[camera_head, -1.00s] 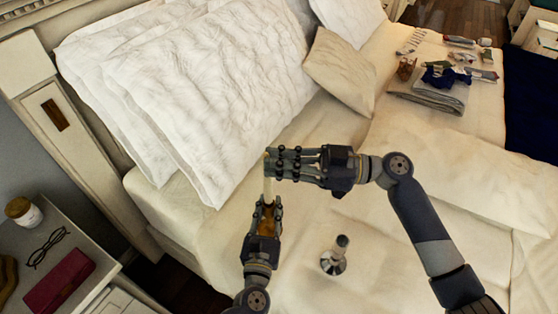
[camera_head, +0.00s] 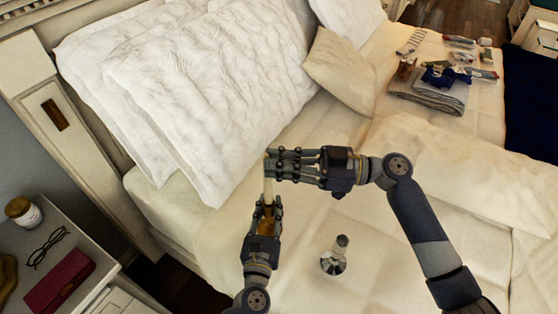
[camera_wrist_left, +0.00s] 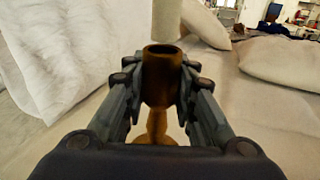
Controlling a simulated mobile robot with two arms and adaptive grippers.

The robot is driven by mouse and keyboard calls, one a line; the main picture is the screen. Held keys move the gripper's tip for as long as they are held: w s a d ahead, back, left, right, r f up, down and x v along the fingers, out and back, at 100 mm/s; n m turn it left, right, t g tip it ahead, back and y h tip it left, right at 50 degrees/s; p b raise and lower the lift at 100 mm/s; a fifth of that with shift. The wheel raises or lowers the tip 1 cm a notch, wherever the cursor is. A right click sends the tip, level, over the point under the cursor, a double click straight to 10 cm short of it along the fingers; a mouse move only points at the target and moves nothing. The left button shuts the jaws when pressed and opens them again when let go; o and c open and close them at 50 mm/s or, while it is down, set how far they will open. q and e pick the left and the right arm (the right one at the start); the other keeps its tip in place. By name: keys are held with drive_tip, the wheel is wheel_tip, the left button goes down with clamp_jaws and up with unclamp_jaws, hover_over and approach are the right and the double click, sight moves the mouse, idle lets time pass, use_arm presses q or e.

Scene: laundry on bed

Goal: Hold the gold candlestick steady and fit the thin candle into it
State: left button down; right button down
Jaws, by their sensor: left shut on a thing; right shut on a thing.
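The gold candlestick (camera_head: 266,224) is upright between the fingers of my left gripper (camera_head: 264,205), which is shut on it. In the left wrist view the candlestick (camera_wrist_left: 160,82) shows its dark open socket at the top, between both fingers (camera_wrist_left: 160,95). The thin pale candle (camera_head: 268,188) stands upright above it, its top held by my right gripper (camera_head: 270,165), which is shut on it. In the left wrist view the candle's lower end (camera_wrist_left: 167,20) is just over the socket rim, slightly right of its middle. Whether they touch is unclear.
A silver object with a dark top (camera_head: 334,260) stands on the bed right of my left gripper. White pillows (camera_head: 215,90) lie behind. Folded cloth (camera_head: 430,95) and small items lie far right. A nightstand (camera_head: 85,235) is at left.

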drive_tip(key=shift+f, duration=2.25)
drive_tip(key=c, duration=1.5)
unclamp_jaws()
drive_tip(key=shift+d, duration=0.1)
drive_tip(key=d, duration=0.4)
drive_tip(key=s+d, duration=0.1)
drive_tip(key=d, duration=0.6)
drive_tip(key=shift+s+d+f, duration=0.15)
drive_tip(key=shift+s+d, duration=0.2)
drive_tip(key=shift+d, duration=0.05)
use_arm(q)
drive_tip(key=c, duration=1.2)
unclamp_jaws()
